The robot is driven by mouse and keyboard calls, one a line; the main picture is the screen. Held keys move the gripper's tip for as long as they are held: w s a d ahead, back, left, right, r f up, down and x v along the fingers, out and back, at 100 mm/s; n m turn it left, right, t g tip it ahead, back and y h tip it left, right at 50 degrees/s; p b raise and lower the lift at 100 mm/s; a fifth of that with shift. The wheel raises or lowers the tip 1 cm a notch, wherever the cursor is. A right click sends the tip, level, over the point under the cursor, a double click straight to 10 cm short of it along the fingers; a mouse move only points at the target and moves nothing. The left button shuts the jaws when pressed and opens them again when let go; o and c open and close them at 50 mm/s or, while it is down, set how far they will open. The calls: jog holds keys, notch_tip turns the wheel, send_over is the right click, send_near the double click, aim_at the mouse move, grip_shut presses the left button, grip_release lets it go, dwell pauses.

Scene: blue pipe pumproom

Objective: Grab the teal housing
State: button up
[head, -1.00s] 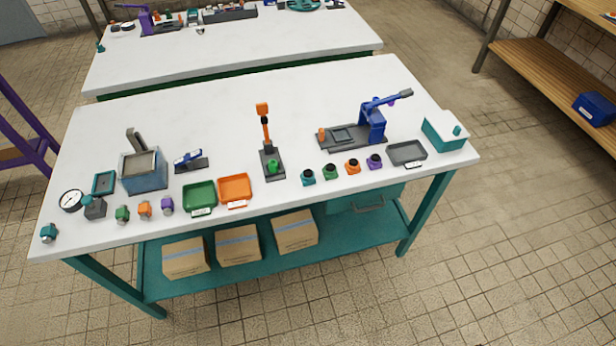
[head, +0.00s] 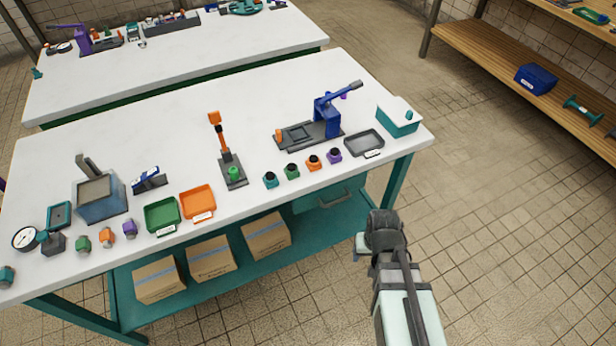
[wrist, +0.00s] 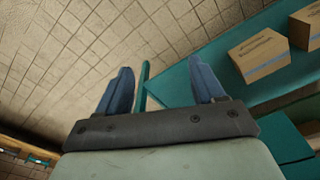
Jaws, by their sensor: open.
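A small teal part with a dark top (head: 270,180) stands near the front edge of the white table, at the left end of a row with green, orange and purple ones. Another small teal part (head: 7,277) sits at the table's far left corner; which is the housing I cannot tell for sure. My gripper (wrist: 159,80) is open and empty in the wrist view, its blue-grey fingers spread above the floor beside the table. In the head view my arm is off the front right of the table, clear of both teal parts. The wrist view shows neither part.
A grey tray (head: 364,143), a teal-and-white box (head: 398,117) and a blue lever press (head: 325,118) stand right and behind the row. An orange-handled fixture (head: 227,155) stands left. Open floor lies right.

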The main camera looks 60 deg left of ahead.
jog(key=s+a+r+n+y, duration=0.2)
jog(key=s+a+r, duration=0.6)
jog(key=a+r, duration=0.2)
jog(key=n+y, duration=0.2)
jog(key=y, duration=0.1)
send_near(270, 175)
jog(key=s+d+r, duration=0.1)
jog(key=s+r, duration=0.1)
notch_tip(270, 175, up, 4)
jog(key=a, duration=0.1)
jog(key=shift+m+t+h, duration=0.4)
jog(key=shift+m+h, duration=0.3)
jog(key=shift+m, duration=0.1)
jog(key=shift+w+d+x, duration=0.1)
jog(key=shift+d+x, duration=0.05)
jog(key=shift+x, duration=2.2)
jog(key=shift+w+d+x, duration=0.15)
jog(key=shift+d+x, duration=0.05)
jog(key=shift+x, duration=2.2)
jog(key=shift+w+d+x, duration=0.1)
jog(key=shift+d+x, duration=0.05)
jog(key=shift+x, duration=2.2)
jog(key=shift+f, duration=0.15)
jog(key=shift+c, duration=0.2)
jog(key=c, duration=1.2)
